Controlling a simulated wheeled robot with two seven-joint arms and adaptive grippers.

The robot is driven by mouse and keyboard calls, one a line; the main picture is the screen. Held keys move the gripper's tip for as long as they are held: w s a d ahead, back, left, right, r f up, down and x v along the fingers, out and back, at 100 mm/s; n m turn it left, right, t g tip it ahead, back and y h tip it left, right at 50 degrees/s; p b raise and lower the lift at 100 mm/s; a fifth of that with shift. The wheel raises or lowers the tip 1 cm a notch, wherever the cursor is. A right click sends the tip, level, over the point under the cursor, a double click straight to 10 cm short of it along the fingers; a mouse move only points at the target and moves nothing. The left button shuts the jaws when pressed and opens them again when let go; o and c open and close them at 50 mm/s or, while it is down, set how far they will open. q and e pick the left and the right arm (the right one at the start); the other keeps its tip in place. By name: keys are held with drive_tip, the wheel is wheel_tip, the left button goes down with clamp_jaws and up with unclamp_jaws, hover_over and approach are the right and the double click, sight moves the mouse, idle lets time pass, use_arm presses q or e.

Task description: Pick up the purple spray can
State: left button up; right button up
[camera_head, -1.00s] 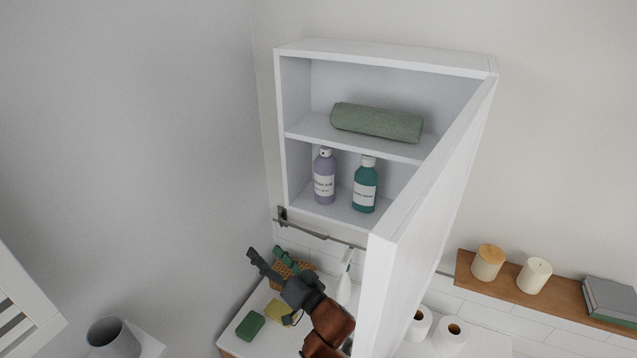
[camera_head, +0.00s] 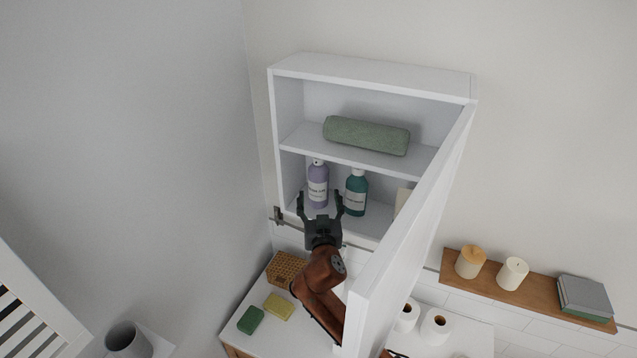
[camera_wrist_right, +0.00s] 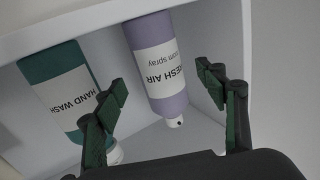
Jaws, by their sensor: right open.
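The purple spray can (camera_head: 318,184) stands upright on the lower shelf of the open wall cabinet, at its left side. In the right wrist view the purple spray can (camera_wrist_right: 161,65) shows a white label and a white nozzle. My right gripper (camera_head: 320,201) is open in front of the cabinet, its fingers spread before the can. In the wrist view the right gripper (camera_wrist_right: 165,92) has the can's top between its fingers in the picture, with nothing held. A gap to each finger shows there. My left gripper is not in view.
A teal hand wash bottle (camera_head: 356,193) stands just right of the can; it also shows in the wrist view (camera_wrist_right: 60,88). The open cabinet door (camera_head: 405,235) stands to the right of my arm. A green rolled towel (camera_head: 366,135) lies on the shelf above.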

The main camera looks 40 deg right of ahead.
sight(320, 191)
drive_tip(key=p+x, duration=0.1)
drive_tip(key=x, duration=0.2)
drive_tip(key=shift+w+d+r+p, duration=0.2)
drive_tip(key=shift+r+p, duration=0.05)
drive_tip(key=shift+p, duration=0.1)
drive_tip(key=shift+w+d+f, duration=0.15)
drive_tip(key=shift+w, duration=0.1)
drive_tip(key=shift+c, duration=0.2)
drive_tip(key=shift+c, duration=0.8)
drive_tip(key=c, duration=1.2)
